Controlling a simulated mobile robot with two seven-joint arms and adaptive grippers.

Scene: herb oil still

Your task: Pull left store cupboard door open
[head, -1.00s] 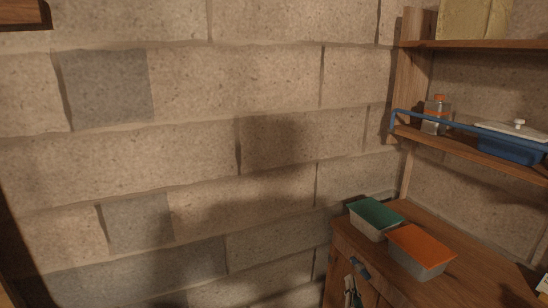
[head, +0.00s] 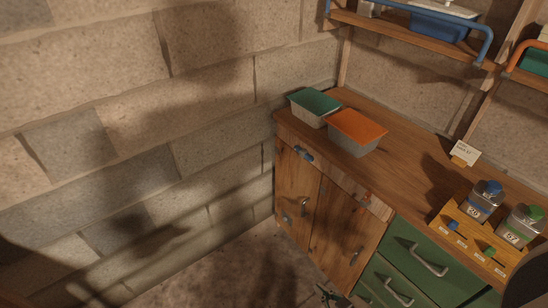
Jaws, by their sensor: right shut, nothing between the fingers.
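The store cupboard (head: 278,122) stands against the wall, with two wooden doors under its worktop. The left door (head: 296,182) looks closed, with a small metal handle (head: 304,203) near its right edge. The right door (head: 338,228) beside it also looks closed, with its own handle (head: 357,253). What seems to be my right gripper (head: 328,293) shows small and dark at the bottom edge, below the doors and apart from the left handle. It is shut and empty; its lower part is cut off. My left gripper is not in view.
A green-lidded box (head: 315,106) and an orange-lidded box (head: 356,132) stand on the worktop. Green drawers (head: 430,244) adjoin the right door. A yellow rack (head: 462,236) with containers stands at right. Bare floor (head: 235,265) lies before the left door.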

